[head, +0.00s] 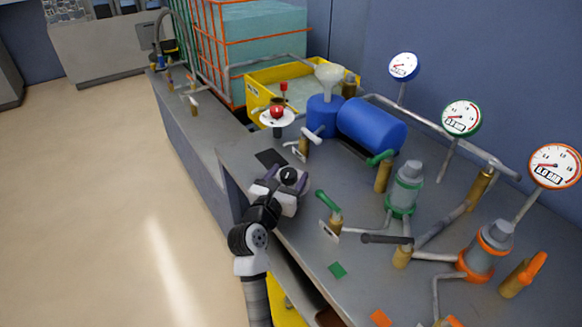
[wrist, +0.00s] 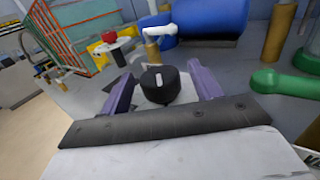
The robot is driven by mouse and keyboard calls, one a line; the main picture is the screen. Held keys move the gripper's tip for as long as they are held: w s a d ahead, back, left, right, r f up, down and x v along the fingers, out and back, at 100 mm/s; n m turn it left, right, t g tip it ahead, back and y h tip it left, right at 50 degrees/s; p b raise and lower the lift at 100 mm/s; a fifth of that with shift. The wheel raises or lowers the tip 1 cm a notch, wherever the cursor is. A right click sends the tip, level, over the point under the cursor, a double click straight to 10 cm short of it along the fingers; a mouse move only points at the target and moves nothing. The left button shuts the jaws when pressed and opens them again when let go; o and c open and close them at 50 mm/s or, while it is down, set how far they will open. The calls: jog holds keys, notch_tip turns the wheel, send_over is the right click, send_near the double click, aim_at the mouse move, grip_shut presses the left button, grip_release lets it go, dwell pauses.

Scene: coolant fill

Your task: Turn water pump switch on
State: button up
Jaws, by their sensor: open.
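A black round knob (wrist: 159,85) with a white pointer line, which looks like the pump switch, stands between my gripper's purple fingers. In the wrist view the pointer runs roughly up and down the picture. My gripper (wrist: 160,78) is open, one finger on each side of the knob. Gaps seem to show on both sides; I cannot tell whether a finger touches it. In the head view the knob (head: 289,176) shows at my gripper (head: 287,181), low over the grey bench (head: 245,148). The knob's base is partly hidden by the gripper.
A red button (head: 277,111) on a white disc, a white-handled valve (head: 305,140) and a blue tank (head: 371,125) stand behind. Green-handled valves (head: 328,202) and a green-banded pump (head: 405,188) stand to the right. Gauges (head: 462,118) rise beyond. Open floor (head: 110,180) lies left.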

jog(key=shift+x, duration=1.25)
jog(key=c, duration=1)
